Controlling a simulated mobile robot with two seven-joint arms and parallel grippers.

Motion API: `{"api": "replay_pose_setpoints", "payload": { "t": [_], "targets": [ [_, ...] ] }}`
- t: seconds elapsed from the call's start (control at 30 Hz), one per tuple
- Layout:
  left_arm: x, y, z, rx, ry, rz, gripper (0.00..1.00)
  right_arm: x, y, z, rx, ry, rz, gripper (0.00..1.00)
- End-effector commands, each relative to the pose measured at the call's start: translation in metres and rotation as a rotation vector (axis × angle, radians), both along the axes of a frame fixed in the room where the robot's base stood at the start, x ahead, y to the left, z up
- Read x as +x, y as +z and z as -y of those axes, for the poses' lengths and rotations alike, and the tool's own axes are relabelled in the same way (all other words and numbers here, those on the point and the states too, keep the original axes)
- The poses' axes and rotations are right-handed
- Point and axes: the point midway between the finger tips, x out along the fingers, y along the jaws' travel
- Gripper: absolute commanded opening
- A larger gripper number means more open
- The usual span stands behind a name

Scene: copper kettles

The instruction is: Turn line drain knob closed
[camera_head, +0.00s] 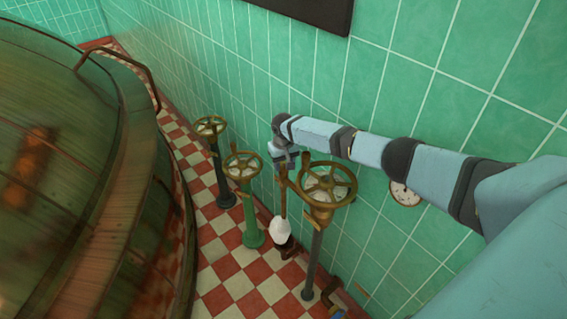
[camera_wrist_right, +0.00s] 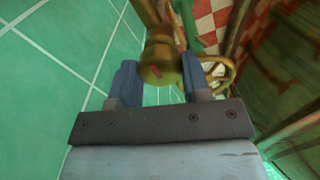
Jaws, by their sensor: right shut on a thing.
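My right gripper (camera_head: 287,160) is at the green wall, between the middle and nearest handwheels in the head view. In the right wrist view its two blue fingers (camera_wrist_right: 160,64) stand on either side of a brass knob (camera_wrist_right: 157,72) with a small red mark, and are shut on it. The knob's turned position is hard to tell. In the head view a brass upright (camera_head: 283,195) with a white bulb-like part (camera_head: 280,231) stands just below the gripper; the fingers' contact is partly hidden there. My left gripper is not in view.
Three brass handwheels on posts line the wall: far (camera_head: 210,126), middle (camera_head: 242,166) and nearest (camera_head: 327,184). A round gauge (camera_head: 405,194) is on the wall. A large copper kettle (camera_head: 60,170) fills the left. Red-and-white checkered floor (camera_head: 222,262) lies between.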

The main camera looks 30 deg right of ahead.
Motion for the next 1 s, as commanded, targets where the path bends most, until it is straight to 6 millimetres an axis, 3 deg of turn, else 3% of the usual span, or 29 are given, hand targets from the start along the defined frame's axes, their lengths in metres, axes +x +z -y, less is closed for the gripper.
{"api": "replay_pose_setpoints", "payload": {
  "t": [0.37,1.0],
  "targets": [
    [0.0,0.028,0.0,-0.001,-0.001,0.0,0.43,0.0,0.004,-0.002,0.002,-0.209,-0.002,0.19],
    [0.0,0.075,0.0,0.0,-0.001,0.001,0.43,0.0,0.003,-0.002,0.002,-0.815,-0.004,0.19]
  ]
}}
